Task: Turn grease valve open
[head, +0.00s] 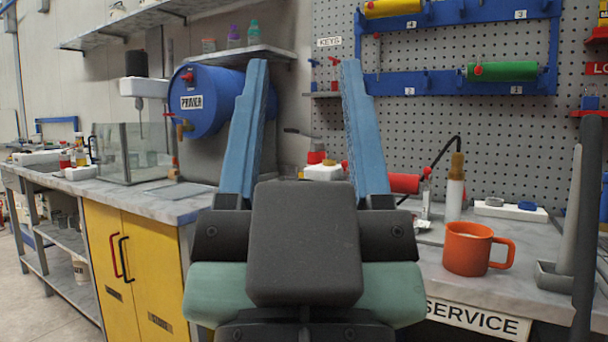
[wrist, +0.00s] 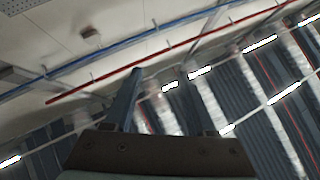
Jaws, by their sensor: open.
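My gripper (head: 304,66) is raised in the middle of the head view, its two long blue fingers wide apart with nothing between them. I cannot tell for certain which part is the grease valve. A white unit with a red knob (head: 325,164) sits on the bench behind my gripper, partly hidden by the fingers. A blue drum (head: 213,97) labelled PRIMER, with a small tap at its front, lies on its side at left. My gripper touches none of these.
An orange mug (head: 473,249) stands on the right bench near a white bottle (head: 455,192) and a red cylinder (head: 403,183). A glass tank (head: 130,152) is at left above yellow cabinets (head: 150,262). A pegboard holds a blue roller rack (head: 460,85).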

